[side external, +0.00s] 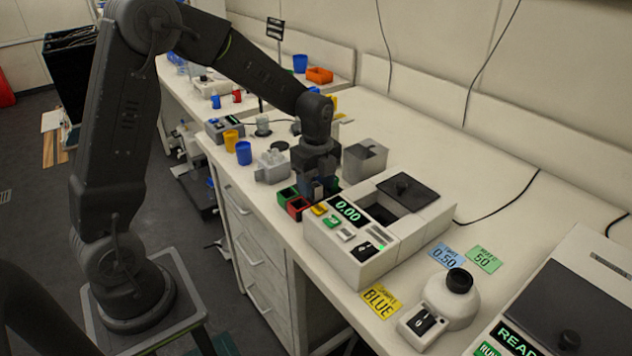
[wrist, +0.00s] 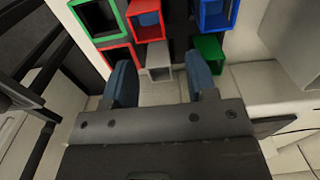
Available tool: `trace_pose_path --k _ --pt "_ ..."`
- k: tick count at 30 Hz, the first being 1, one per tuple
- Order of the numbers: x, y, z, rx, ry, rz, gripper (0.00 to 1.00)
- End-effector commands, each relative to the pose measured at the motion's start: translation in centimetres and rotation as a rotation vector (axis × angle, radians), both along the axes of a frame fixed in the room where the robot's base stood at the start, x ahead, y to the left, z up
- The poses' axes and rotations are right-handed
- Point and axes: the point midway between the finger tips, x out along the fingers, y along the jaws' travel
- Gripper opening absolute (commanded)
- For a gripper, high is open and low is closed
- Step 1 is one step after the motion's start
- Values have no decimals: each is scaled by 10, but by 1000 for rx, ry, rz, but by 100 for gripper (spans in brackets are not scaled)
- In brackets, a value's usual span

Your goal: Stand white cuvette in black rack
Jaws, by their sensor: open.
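My gripper (wrist: 162,82) is open, with its two blue-padded fingers spread apart. A white, square, open-topped cuvette (wrist: 158,66) shows between and just beyond the fingertips in the wrist view, with a visible space on each side. It is in a cluster of coloured square pieces, and a dark surface (wrist: 180,42) that may be the black rack shows among them. I cannot tell whether the cuvette stands in it. In the side view my gripper (side external: 318,186) is low over the bench beside the coloured pieces, and the white cuvette cannot be made out there.
Red (wrist: 145,22), green (wrist: 208,52) and blue (wrist: 217,14) square pieces crowd around the white one. A white instrument reading 0.00 (side external: 347,211) stands close to the right of my gripper. A grey box (side external: 364,160) is behind. Blue (side external: 243,153) and yellow (side external: 231,140) cups stand left.

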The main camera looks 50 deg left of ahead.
Motion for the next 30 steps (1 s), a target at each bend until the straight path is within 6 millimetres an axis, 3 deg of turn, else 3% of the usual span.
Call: trace_pose_path --k 11,30 --pt "0 0 3 0 -1 0 52" --pt "0 0 52 0 -2 0 52"
